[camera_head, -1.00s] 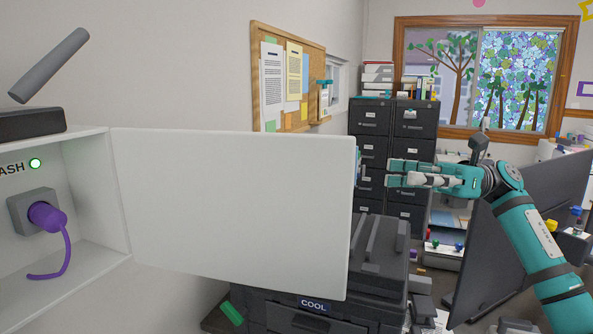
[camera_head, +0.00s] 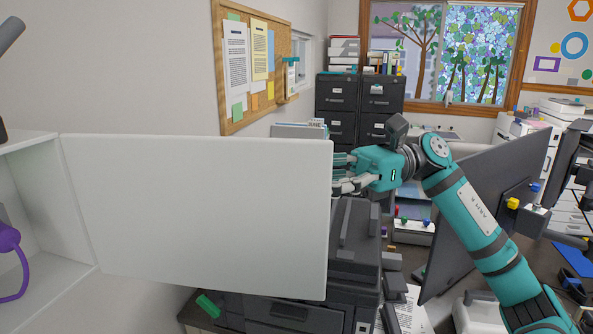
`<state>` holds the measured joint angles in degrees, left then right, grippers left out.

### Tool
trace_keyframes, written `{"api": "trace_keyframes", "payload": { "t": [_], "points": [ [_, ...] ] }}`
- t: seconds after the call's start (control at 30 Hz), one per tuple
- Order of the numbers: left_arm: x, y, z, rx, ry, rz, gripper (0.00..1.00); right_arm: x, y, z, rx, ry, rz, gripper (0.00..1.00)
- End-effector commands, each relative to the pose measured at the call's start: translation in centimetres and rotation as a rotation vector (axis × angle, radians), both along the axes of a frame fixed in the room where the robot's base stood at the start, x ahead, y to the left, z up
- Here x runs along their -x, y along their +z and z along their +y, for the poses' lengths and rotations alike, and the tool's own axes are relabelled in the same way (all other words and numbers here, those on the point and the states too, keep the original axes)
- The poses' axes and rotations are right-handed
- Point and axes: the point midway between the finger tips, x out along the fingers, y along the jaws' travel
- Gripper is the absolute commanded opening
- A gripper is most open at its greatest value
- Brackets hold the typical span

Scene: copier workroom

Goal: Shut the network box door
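The network box (camera_head: 35,215) is on the wall at the left, partly cut off by the picture's edge. Its plain white door (camera_head: 200,215) stands wide open, hinged on the box's right side and reaching out to the right. My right gripper (camera_head: 342,175) comes in from the right and its fingertips are at the door's free right edge. The door partly hides the fingertips, so I cannot tell whether they touch it or how far apart they are. My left gripper is not in view.
A purple plug and cable (camera_head: 10,245) show inside the box. A dark copier (camera_head: 350,260) stands below and behind the door. A dark monitor (camera_head: 480,210) is at the right, close to my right arm. Filing cabinets (camera_head: 337,95) stand behind.

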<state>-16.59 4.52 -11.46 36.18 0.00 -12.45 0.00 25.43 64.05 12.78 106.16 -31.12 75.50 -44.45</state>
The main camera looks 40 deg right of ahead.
Motion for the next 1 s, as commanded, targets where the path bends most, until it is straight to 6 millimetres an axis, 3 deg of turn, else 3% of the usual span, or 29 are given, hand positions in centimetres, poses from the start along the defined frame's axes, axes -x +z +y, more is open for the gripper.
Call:
{"api": "trace_keyframes", "payload": {
  "t": [0.2,0.57,0.87,1.0],
  "points": [
    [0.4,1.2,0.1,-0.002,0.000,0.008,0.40,-0.4,0.2,2.6,-0.001,0.001,0.001,0.38],
    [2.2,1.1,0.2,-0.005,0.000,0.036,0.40,-0.4,0.0,3.2,-0.001,0.000,0.000,0.38],
    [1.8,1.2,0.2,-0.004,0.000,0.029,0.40,-0.4,0.0,3.2,-0.001,0.000,0.000,0.02],
    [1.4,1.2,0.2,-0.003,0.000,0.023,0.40,-0.4,0.0,3.2,-0.001,0.000,0.000,0.00]
  ]
}}
